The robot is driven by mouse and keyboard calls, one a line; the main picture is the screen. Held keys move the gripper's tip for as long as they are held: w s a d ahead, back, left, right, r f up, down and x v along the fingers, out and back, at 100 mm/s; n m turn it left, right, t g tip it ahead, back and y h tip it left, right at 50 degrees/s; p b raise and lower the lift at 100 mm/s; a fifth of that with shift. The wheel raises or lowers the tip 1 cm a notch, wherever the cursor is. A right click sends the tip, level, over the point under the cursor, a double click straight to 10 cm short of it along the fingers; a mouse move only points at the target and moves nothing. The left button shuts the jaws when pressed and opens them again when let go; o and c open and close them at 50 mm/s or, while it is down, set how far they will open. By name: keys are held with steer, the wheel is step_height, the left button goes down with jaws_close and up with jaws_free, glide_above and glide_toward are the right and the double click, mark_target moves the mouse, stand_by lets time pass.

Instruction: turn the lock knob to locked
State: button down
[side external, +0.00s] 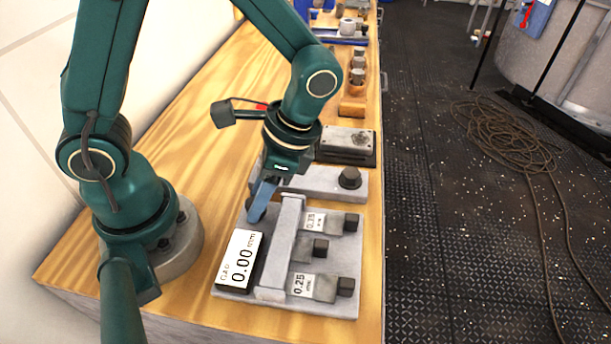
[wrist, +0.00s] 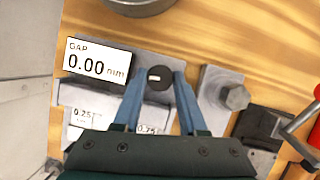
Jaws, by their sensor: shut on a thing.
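The lock knob (wrist: 159,74) is a round black knob with a short white mark left of its middle, on the grey gauge block in the wrist view. My gripper (wrist: 160,84) has its two blue fingers on either side of it, shut on the knob. In the side view my gripper (side external: 258,208) points down at the back left end of the block (side external: 274,295), and its fingers mostly hide the knob there. The white display (side external: 240,258) reads GAP 0.00 mm. I see no locked or unlocked lettering beside the knob.
Labelled plates with dark end blocks, such as the 0.25 mm plate (side external: 315,286), lie across the gauge block. Beside it is a grey plate with a hex bolt (side external: 350,177), then a dark box (side external: 346,146). Bare wood (side external: 180,270) shows at the left.

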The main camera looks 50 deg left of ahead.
steer(key=shift+m, duration=0.9)
steer(key=shift+t+y, duration=0.3)
steer(key=c, duration=0.7)
jaws_free()
steer(key=shift+c, duration=0.2)
steer(key=shift+v, duration=2.65)
